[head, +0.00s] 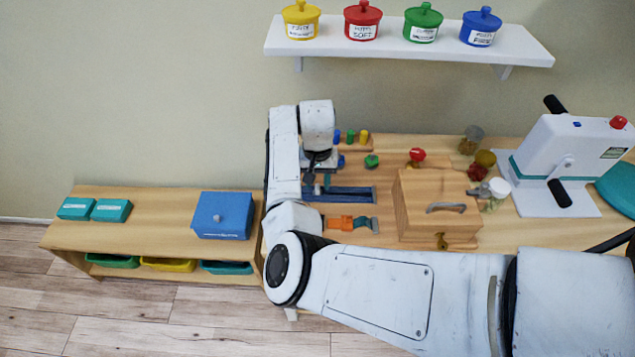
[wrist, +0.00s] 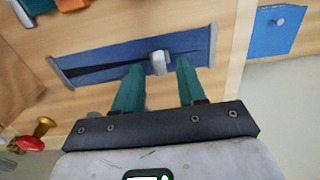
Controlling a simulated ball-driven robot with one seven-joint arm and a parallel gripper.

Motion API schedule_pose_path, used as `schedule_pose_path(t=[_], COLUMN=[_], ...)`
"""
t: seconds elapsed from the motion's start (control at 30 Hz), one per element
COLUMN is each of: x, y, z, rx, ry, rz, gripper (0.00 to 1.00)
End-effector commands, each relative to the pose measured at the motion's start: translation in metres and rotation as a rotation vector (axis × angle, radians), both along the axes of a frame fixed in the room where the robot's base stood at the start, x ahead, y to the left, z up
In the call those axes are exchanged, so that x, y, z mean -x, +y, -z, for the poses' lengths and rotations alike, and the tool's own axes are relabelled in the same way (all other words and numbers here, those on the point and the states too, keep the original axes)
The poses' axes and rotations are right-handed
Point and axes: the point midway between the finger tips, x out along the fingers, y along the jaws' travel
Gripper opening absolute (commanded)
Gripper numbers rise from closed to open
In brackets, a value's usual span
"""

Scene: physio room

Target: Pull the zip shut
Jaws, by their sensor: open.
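The zip is set in a blue fabric strip (wrist: 95,63) held between grey end bars on the wooden bench. In the wrist view a dark wedge-shaped gap opens left of the grey slider (wrist: 159,63), and a thin dark line runs right of it. My gripper (wrist: 159,66) is open, its two teal fingers on either side of the slider, with space visible between each finger and it. I cannot tell whether the fingertips touch the fabric.
An orange buckle strap (head: 350,223) lies nearer me than the zip. A wooden box with a handle (head: 440,207) stands to its right. Coloured pegs (head: 350,136) stand behind. A blue box (head: 222,214) sits on the low shelf at left.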

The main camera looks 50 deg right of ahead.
Motion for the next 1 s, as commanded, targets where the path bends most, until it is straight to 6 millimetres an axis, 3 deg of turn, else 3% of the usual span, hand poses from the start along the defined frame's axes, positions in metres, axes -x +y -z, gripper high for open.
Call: schedule_pose_path(t=[0.2,0.53,0.93,1.0], x=[0.0,0.0,0.0,0.0], y=[-0.001,0.0,0.0,0.0], z=[0.018,0.021,0.02,0.02], rx=[0.0,0.001,0.001,0.001], ry=[0.0,-0.001,-0.001,-0.001], rz=[0.0,0.001,0.0,0.0], gripper=[0.4,0.39,0.01,0.0])
